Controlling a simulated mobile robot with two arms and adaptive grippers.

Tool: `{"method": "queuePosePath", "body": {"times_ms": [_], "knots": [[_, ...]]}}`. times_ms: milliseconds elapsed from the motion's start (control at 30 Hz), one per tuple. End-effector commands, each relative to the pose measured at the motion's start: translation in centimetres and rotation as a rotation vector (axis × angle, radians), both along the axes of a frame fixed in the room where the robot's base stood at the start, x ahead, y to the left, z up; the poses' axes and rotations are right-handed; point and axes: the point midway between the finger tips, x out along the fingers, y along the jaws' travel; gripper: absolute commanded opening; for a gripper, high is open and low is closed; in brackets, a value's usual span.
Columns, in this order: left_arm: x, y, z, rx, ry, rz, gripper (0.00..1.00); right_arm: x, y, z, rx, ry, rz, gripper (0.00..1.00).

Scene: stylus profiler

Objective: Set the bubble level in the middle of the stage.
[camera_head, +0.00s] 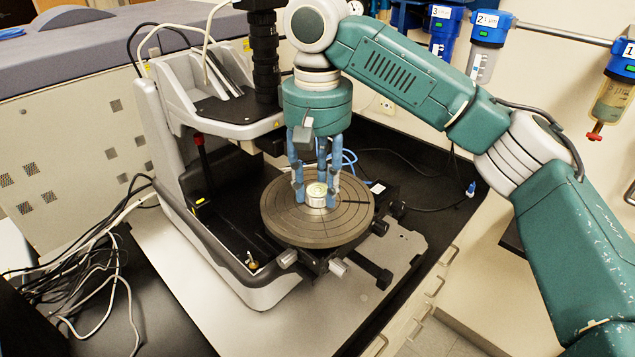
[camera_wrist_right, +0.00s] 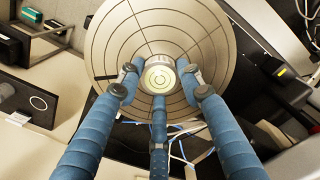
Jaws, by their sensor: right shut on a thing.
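The bubble level (camera_head: 316,194) is a small round silver disc with a pale green top. It is at about the middle of the round grey stage (camera_head: 283,224), which has rings and lines on it. My right gripper (camera_head: 316,196) points down over the stage with its blue fingers around the level. In the right wrist view the fingers (camera_wrist_right: 162,85) surround the level (camera_wrist_right: 159,78), close to the centre of the stage's rings (camera_wrist_right: 125,35). I cannot tell whether the level's underside touches the stage. My left gripper is not in view.
The white profiler frame (camera_head: 165,150) with its black column (camera_head: 265,60) rises behind and left of the stage. Cables (camera_head: 90,275) lie at the left. Filter housings (camera_head: 487,40) hang on the wall at the right. A bare metal base plate (camera_head: 340,290) lies in front of the stage.

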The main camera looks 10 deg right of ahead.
Motion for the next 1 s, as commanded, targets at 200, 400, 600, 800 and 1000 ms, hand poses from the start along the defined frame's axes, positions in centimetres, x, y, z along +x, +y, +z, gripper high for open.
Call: {"method": "queuePosePath", "body": {"times_ms": [200,400,600,800,1000], "knots": [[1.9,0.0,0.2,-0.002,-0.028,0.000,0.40,0.0,0.0,-0.3,0.000,0.001,0.000,0.55],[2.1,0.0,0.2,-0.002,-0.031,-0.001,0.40,0.0,0.0,-0.2,0.000,0.001,0.001,0.55],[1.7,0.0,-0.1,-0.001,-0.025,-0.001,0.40,0.1,0.0,0.7,-0.001,-0.003,0.000,0.55],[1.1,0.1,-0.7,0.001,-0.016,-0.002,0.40,0.1,0.0,4.5,-0.003,-0.006,-0.002,0.55],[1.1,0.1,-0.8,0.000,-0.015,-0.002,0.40,0.0,0.0,8.9,-0.002,-0.004,-0.001,0.55]]}}
